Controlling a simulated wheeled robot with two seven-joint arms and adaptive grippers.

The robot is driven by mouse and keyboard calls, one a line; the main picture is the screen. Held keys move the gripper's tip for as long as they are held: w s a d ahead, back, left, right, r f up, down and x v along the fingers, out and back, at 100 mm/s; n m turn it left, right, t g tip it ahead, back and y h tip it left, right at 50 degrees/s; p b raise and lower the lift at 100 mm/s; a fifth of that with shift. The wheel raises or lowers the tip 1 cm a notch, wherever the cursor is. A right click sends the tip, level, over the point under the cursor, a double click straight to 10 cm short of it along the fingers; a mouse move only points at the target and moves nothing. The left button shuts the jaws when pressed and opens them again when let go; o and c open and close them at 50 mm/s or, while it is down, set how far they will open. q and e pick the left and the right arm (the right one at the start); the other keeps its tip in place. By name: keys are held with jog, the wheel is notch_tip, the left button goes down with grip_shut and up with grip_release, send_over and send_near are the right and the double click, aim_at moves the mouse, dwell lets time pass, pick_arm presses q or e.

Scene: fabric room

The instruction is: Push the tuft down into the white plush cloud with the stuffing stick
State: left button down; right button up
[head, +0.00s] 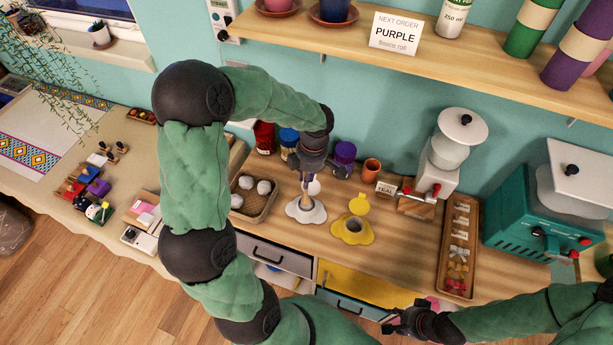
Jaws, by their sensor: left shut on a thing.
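The white plush cloud (294,211) lies on the wooden worktop. My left gripper (308,174) is above it, pointing down, shut on the stuffing stick (304,197). The slim stick stands nearly upright, and its lower end reaches the middle of the cloud. A white rounded piece (315,187) shows right beside the stick; I cannot tell whether it is the tuft or part of the cloud. The cloud's opening is too small and covered to see into. My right gripper (391,321) is low at the front edge, away from the cloud; its finger opening is unclear.
A yellow plush piece (345,234) lies just right of the cloud. A wicker basket (262,207) with white balls stands to the left. Jars (264,137) and an orange cup (371,167) stand behind. A white-topped machine (447,155) and a long tray (444,262) are further right.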

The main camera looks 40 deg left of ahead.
pick_arm(q)
jog(key=shift+d+b, duration=0.15)
jog(key=shift+b, duration=0.2)
jog(key=shift+f+b, duration=1.9)
jog(key=shift+b, duration=0.1)
dwell(1.0)
dwell(0.7)
jog(key=shift+r+p, duration=3.15)
jog(key=shift+r, duration=2.4)
